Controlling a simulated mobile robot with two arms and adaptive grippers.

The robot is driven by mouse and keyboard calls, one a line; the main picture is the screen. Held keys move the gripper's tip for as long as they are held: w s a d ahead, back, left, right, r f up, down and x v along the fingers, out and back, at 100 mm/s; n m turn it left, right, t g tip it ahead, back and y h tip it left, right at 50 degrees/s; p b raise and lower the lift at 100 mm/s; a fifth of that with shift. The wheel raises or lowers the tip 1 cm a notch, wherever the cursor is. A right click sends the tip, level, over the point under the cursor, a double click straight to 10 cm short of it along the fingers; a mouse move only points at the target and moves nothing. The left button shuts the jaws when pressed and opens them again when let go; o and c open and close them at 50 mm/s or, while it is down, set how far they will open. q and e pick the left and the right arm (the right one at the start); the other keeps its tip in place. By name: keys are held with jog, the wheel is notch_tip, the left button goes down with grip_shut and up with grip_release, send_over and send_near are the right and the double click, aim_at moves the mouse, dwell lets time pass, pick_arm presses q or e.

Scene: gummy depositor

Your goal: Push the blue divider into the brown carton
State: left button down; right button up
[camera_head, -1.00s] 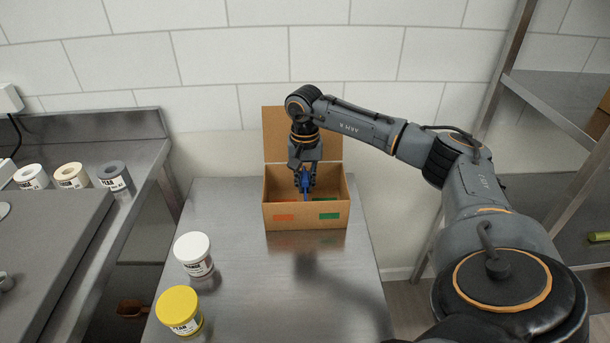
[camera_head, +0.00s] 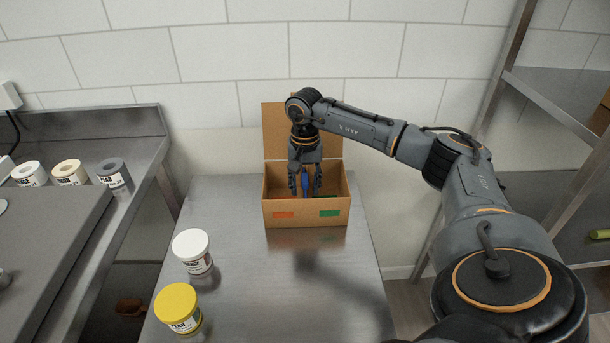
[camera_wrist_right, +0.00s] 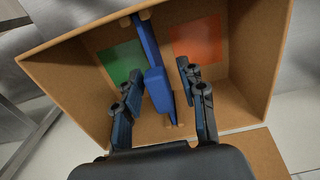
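The brown carton (camera_head: 306,215) stands on the steel table with its back flap up. It has an orange patch and a green patch on its front wall. The blue divider (camera_head: 306,184) stands upright inside the carton, between the two patches; it also shows in the right wrist view (camera_wrist_right: 157,82). My right gripper (camera_head: 305,194) points down into the carton. Its fingers (camera_wrist_right: 158,95) are spread on both sides of the divider, with gaps visible between them and it. The divider's lower edge is partly hidden by the carton front in the head view. My left gripper is not in view.
A white-lidded jar (camera_head: 192,251) and a yellow-lidded jar (camera_head: 179,308) stand on the table's left side. Several jars, one of them grey (camera_head: 114,176), stand on the left counter. A metal shelf rack (camera_head: 560,105) is at the right. The table's front right is clear.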

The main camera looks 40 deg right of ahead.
notch_tip(320, 180, up, 12)
dwell(0.6)
jog(key=shift+f, duration=0.1)
dwell(0.4)
